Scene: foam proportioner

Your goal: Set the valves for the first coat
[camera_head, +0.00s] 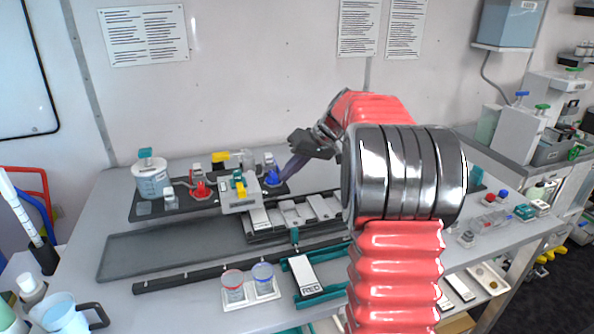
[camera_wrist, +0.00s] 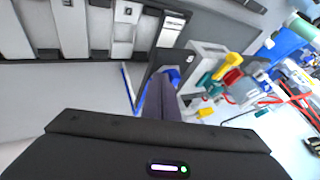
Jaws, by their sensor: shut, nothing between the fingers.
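My gripper (camera_head: 284,178) is shut and empty, its fingers pointing down at the right end of the manifold. The fingertips are close to the blue valve handle (camera_head: 272,178); I cannot tell whether they touch. In the wrist view my gripper's fingers (camera_wrist: 160,88) partly hide the blue handle (camera_wrist: 173,73). A red valve handle (camera_head: 201,190) is on the left of the manifold. A yellow lever (camera_head: 220,156) lies about level at the back. A grey block (camera_head: 241,203) with teal and yellow parts stands between the red and blue handles.
A clear container (camera_head: 151,180) with a teal top stands at the manifold's left end. Labelled grey plates (camera_head: 296,213) lie in a rack in front. Red and blue cups (camera_head: 247,287) sit on a white tray nearer me. My arm hides the bench's right middle.

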